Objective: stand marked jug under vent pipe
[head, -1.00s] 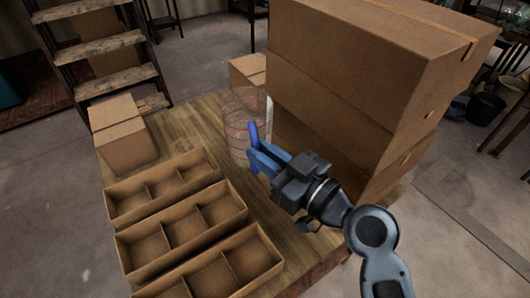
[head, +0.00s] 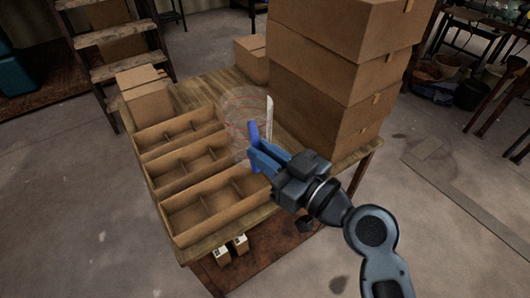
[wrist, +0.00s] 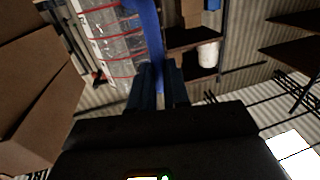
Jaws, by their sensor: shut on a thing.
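A clear jug with red ring marks (head: 243,122) is in the middle of the head view, with a blue handle (head: 254,134) on its near side. My gripper (head: 258,150) is shut on that handle. In the wrist view the blue handle (wrist: 152,45) runs between my fingers (wrist: 157,85), and the red-ringed jug wall (wrist: 108,35) shows beside it. The jug looks upright in the head view. Whether its base touches the table (head: 222,85) is hard to tell. I cannot make out a vent pipe.
A tall stack of cardboard boxes (head: 335,75) stands on the table behind and right of the jug. Divided cardboard trays (head: 215,205) lie at the left, with a closed box (head: 145,95) beyond. Open floor (head: 430,230) lies to the right.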

